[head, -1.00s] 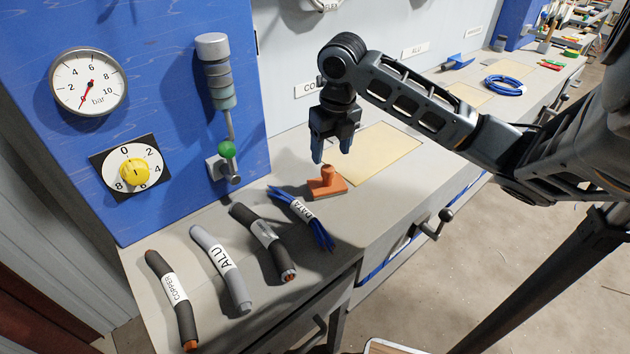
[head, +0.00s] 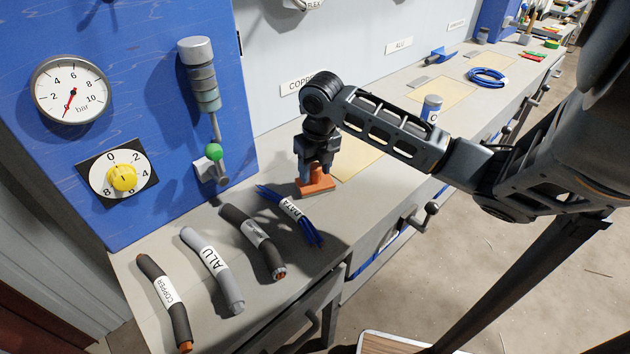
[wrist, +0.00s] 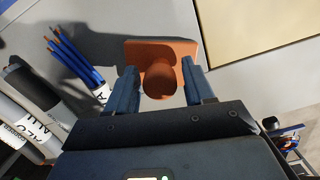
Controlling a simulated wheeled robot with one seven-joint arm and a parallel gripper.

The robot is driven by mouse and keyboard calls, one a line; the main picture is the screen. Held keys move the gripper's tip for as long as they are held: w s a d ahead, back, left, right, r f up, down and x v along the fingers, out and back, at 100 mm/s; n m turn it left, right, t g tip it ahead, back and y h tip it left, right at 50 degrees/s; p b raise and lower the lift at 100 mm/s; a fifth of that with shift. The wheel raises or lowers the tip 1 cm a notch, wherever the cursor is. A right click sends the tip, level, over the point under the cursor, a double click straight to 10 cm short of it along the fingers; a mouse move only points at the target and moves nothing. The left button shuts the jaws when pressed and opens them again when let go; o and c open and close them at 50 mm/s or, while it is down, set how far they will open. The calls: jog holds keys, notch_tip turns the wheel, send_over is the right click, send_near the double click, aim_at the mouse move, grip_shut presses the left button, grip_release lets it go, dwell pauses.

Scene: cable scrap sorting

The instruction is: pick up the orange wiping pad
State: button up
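The orange wiping pad (head: 317,186) stands on the grey bench, with a flat base and an upright round handle. It also shows in the wrist view (wrist: 160,52). My gripper (head: 316,176) is lowered over it, fingers pointing down. In the wrist view the blue fingers (wrist: 158,88) are apart, one on each side of the handle. A gap shows between the handle and at least the right finger; I cannot tell whether the left one touches.
A blue DATA cable bundle (head: 293,212) lies just left of the pad. Dark, ALU (head: 212,268) and COPPER (head: 165,300) cable pieces lie further left. A yellow mat (head: 357,157) lies behind the pad. A blue panel with gauge (head: 72,90) and lever stands at the left.

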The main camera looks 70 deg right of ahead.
grip_shut()
jog(key=shift+r, duration=0.1)
dwell(0.3)
